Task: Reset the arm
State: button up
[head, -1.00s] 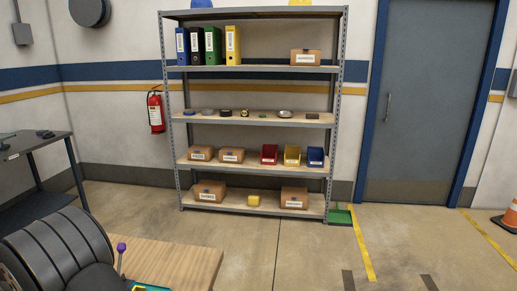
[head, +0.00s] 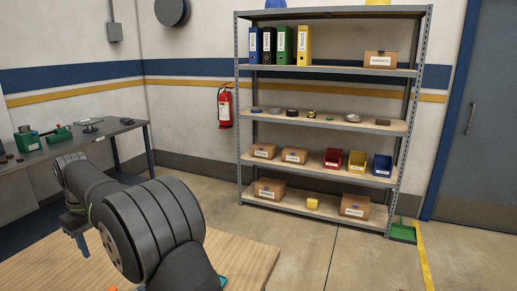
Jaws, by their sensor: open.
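My arm reaches in from the bottom of the head view, over the left part of a wooden table (head: 255,262). Its large dark joint stands in front and hides part of the tabletop. My gripper (head: 78,236) is at the far end of the arm, at lower left, small and pointing down above the table. It is open, and I see nothing held in it. A small orange thing on the table and a teal edge beside the arm are mostly hidden.
A dark workbench (head: 128,126) with green tools (head: 27,139) stands at the left wall. A metal shelf (head: 400,75) with binders, boxes and bins is at the back, near a red fire extinguisher (head: 224,108). The floor between table and shelf is clear.

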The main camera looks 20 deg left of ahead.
aim_at(112, 287)
notch_tip(112, 287, down, 17)
jog(key=shift+d+r, duration=0.1)
jog(key=shift+r, duration=0.1)
jog(key=shift+w+a+r+m, duration=0.15)
jog(key=shift+w+a+m, duration=0.15)
jog(key=shift+m, duration=0.2)
jog(key=m, duration=0.1)
jog(key=w+a+m, duration=0.1)
jog(key=m, duration=0.1)
jog(key=shift+w, duration=0.1)
jog(key=w+m, duration=0.1)
jog(key=m, duration=0.2)
jog(key=w+m, duration=0.1)
jog(key=m, duration=0.1)
jog(key=shift+w+a, duration=0.2)
jog(key=shift+w, duration=0.1)
jog(key=w+m, duration=0.1)
jog(key=m, duration=0.1)
jog(key=w+m, duration=0.1)
jog(key=m, duration=0.1)
jog(key=shift+d+m, duration=0.2)
jog(key=shift+m, duration=0.1)
jog(key=shift+w+d+m, duration=0.3)
jog(key=shift+w+m, duration=0.25)
jog(key=shift+m, duration=0.6)
jog(key=shift+w+d+m, duration=0.3)
jog(key=shift+w+m, duration=0.2)
jog(key=shift+m, duration=0.65)
